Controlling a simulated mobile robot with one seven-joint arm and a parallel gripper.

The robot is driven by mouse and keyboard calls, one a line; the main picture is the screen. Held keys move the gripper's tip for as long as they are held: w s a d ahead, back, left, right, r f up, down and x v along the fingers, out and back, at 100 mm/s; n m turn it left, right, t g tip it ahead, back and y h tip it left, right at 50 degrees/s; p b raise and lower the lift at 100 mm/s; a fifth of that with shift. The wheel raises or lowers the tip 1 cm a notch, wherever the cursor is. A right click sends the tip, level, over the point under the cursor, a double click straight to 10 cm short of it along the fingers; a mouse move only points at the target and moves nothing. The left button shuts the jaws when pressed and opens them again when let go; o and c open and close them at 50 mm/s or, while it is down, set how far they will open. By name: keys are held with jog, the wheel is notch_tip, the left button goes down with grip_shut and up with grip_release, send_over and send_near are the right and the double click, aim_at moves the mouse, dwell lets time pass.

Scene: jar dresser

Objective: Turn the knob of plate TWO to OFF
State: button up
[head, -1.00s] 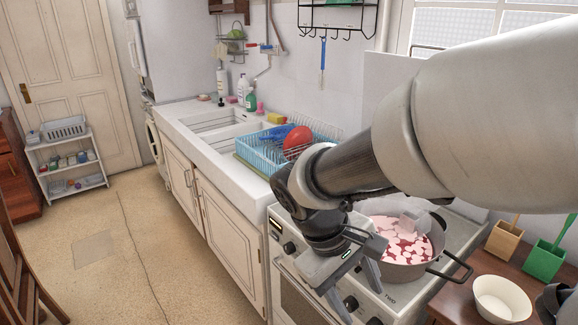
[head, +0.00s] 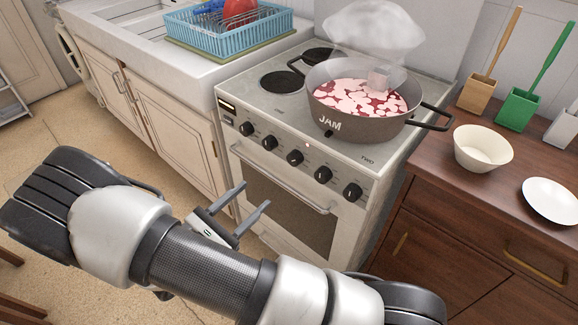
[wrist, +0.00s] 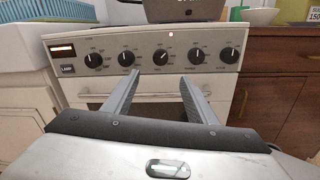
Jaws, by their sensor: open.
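The stove front (head: 285,165) carries a row of several black knobs. The label TWO is printed on the stove top at its front right corner, beside the pot. The knob captions are too small to read, so I cannot tell which knob belongs to plate TWO. The two right-hand knobs are the fourth knob (head: 323,174) and the rightmost knob (head: 352,192); they also show in the wrist view (wrist: 197,56) (wrist: 229,55). My gripper (head: 255,194) is open and empty, in front of the oven door and apart from the knobs. In the wrist view its fingers (wrist: 159,77) point toward the middle knob (wrist: 160,57).
A JAM pot (head: 360,120) with pink contents and steam covers the stove's right side. A small red light (head: 307,145) glows above the knobs. The oven handle (head: 282,180) runs below them. A wooden counter with a bowl (head: 483,150) and plate (head: 550,200) is right.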

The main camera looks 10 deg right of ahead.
aim_at(291, 161)
jog(key=b+x, duration=0.2)
jog(key=x, duration=1.4)
jog(key=shift+d, duration=0.1)
jog(key=c, duration=1.1)
jog(key=shift+o, duration=0.2)
jog(key=shift+r, duration=0.1)
jog(key=n+p, duration=0.3)
jog(key=shift+r+n+p, duration=0.1)
jog(key=shift+n+p, duration=0.2)
jog(key=shift+p, duration=0.1)
jog(key=n+p, duration=0.3)
jog(key=n, duration=0.2)
jog(key=shift+g, duration=0.3)
